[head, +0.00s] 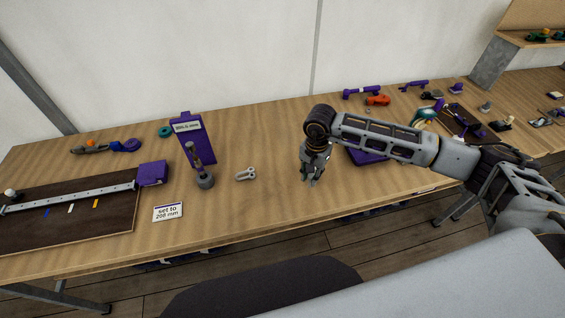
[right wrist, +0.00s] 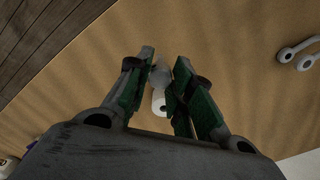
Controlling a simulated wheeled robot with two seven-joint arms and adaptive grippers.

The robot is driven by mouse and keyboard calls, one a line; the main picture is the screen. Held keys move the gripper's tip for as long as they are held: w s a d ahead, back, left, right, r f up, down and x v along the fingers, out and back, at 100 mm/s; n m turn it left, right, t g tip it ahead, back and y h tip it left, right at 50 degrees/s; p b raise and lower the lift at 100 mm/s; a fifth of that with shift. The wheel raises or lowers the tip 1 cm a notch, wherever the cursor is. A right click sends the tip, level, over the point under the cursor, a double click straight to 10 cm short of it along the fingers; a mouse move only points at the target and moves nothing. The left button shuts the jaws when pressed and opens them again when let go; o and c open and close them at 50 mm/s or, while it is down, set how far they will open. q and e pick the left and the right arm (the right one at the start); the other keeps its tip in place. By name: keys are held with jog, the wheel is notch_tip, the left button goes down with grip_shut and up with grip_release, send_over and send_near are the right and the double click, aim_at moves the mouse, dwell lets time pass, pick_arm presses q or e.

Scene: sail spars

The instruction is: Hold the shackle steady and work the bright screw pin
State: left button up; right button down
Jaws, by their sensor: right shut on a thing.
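The shackle (head: 245,173) is a light grey U-shaped piece lying on the wooden table in the head view. Part of a pale grey piece with rounded eyes, likely the shackle (right wrist: 303,54), shows at the right edge of the right wrist view. My right gripper (head: 311,182) points down over the table to the right of the shackle, apart from it. In the right wrist view its green-padded fingers (right wrist: 164,62) are shut on a small pale metal piece with a holed end, which looks like the screw pin (right wrist: 159,102). The fingers partly hide it. My left gripper is not in view.
A grey-based upright tool (head: 204,180) stands left of the shackle, before a purple labelled stand (head: 192,143). A card reading "set to 208 mm" (head: 168,212) lies in front. A dark board with a ruler (head: 70,197) is at left. A purple item (head: 366,157) sits behind my right forearm.

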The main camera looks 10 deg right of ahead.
jog(key=n, duration=0.5)
jog(key=shift+w, duration=0.15)
jog(key=shift+a+r+n, duration=0.1)
jog(key=shift+n, duration=2.2)
